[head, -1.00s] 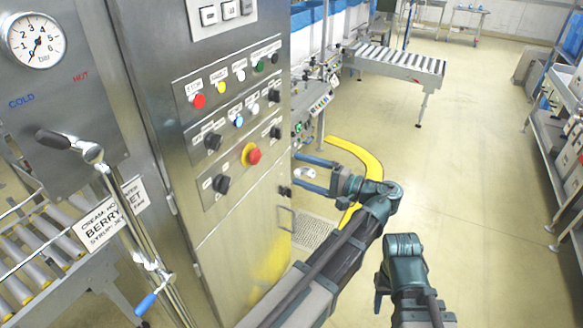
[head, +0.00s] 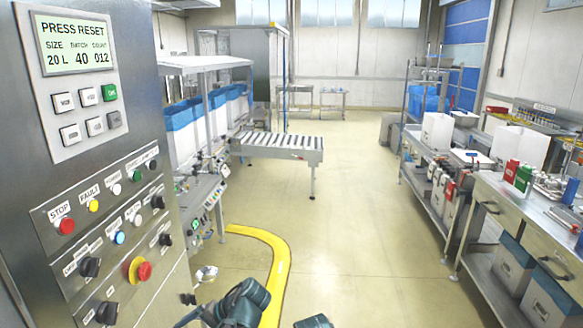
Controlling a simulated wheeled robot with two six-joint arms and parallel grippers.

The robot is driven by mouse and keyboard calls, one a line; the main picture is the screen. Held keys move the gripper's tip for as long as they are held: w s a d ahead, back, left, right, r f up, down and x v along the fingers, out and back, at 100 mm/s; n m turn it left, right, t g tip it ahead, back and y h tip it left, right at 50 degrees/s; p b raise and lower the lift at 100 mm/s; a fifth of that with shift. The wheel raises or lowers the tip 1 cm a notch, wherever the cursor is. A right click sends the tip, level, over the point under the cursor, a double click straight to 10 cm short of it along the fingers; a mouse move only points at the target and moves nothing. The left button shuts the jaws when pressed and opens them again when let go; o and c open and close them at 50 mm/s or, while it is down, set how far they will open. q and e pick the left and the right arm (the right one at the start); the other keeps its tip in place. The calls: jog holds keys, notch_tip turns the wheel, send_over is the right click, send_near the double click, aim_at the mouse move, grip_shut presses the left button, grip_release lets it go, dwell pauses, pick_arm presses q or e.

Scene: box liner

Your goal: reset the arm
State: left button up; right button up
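A steel control cabinet fills the left of the head view. Its display (head: 75,45) reads "PRESS RESET", size 20 L, batch 40, count 012. Below it is a keypad of grey keys with one green key (head: 109,93). A lower panel carries a red STOP button (head: 66,226), yellow, white, green and blue buttons, black knobs, and a red mushroom button (head: 138,271) on a yellow collar. My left gripper (head: 187,318) is at the bottom edge, right of the cabinet, mostly cut off; its opening is hidden. Only a tip of my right arm shows; its gripper is out of view.
A yellow curved floor line (head: 275,265) runs beside the cabinet. A roller conveyor (head: 280,146) stands beyond, with blue-lined white boxes (head: 183,123) behind it at left. A workbench (head: 525,210) with bins and shelving lines the right. The aisle floor between is clear.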

pick_arm(q)
jog(key=s+d+f+h, duration=0.3)
jog(key=d+f+h, duration=0.1)
jog(key=f+h, duration=0.15)
jog(key=s+d+m+h, duration=0.1)
jog(key=s+d, duration=0.3)
jog(key=d, duration=0.3)
jog(key=s+d+f+m+h, duration=0.1)
jog(key=s+d, duration=0.2)
jog(key=d, duration=0.5)
jog(key=shift+s+d+f+g+h, duration=0.2)
jog(key=shift+s+d+g+h, duration=0.1)
jog(key=shift+s+h, duration=0.1)
dwell(0.9)
